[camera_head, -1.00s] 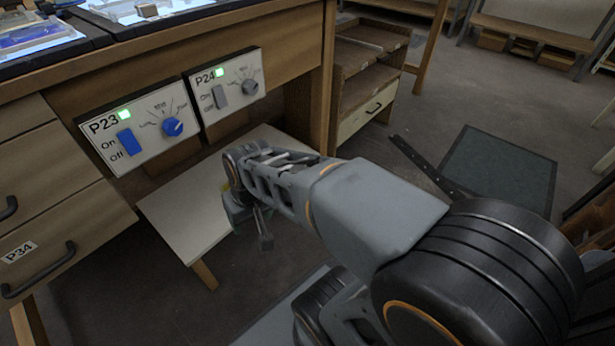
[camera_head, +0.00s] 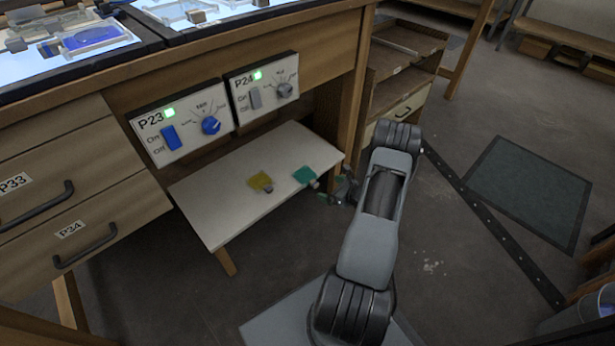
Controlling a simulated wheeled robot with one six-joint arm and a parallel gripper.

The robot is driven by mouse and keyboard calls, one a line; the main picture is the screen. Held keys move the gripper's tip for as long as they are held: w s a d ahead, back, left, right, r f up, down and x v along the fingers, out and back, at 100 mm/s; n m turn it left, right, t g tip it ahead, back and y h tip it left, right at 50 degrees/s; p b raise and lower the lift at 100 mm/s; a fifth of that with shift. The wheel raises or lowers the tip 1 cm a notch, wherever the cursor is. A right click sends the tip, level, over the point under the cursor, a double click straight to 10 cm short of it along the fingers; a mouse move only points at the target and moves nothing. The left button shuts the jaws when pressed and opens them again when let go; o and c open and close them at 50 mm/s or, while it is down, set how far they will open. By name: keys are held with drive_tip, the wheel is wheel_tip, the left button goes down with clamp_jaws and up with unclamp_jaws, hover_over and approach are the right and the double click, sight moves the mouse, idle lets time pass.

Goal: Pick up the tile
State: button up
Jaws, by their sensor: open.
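A yellow tile (camera_head: 260,181) and a green tile (camera_head: 303,174) lie on the low white shelf (camera_head: 222,207) under the bench. Each has a small grey block at its lower right edge. The green tile is near the shelf's right end. My gripper (camera_head: 334,196) is open, just right of the shelf and close to the green tile. It is small and dark in the head view, so its exact gap to the tile is hard to tell.
Control panels P23 (camera_head: 182,124) and P24 (camera_head: 262,88) hang above the shelf. A bench leg (camera_head: 358,95) stands behind the shelf's right end. Glass pieces, one with blue (camera_head: 97,38), lie on the lit bench top. The floor right of my arm holds a dark mat (camera_head: 528,190).

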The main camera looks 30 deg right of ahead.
sight(314, 182)
drive_tip(key=shift+m+t+h, duration=0.3)
drive_tip(key=shift+m+h, duration=0.3)
drive_tip(key=shift+m, duration=0.3)
drive_tip(key=w+f+b, duration=0.1)
drive_tip(key=w, duration=0.1)
drive_tip(key=w+f, duration=0.2)
drive_tip(key=w+f+b, duration=0.1)
drive_tip(key=f, duration=0.1)
drive_tip(key=shift+w+d+b, duration=0.3)
drive_tip(key=shift+w+b, duration=0.05)
drive_tip(key=shift+w, duration=0.05)
drive_tip(key=shift+w+f, duration=0.15)
drive_tip(key=shift+w, duration=0.3)
drive_tip(key=b+x, duration=0.2)
drive_tip(key=x, duration=0.2)
drive_tip(key=shift+s+f+b, duration=0.15)
drive_tip(key=shift+b, duration=0.15)
drive_tip(key=shift+w+a+f, duration=0.15)
drive_tip(key=shift+w, duration=0.55)
drive_tip(key=shift+c, duration=0.5)
drive_tip(key=c, duration=0.6)
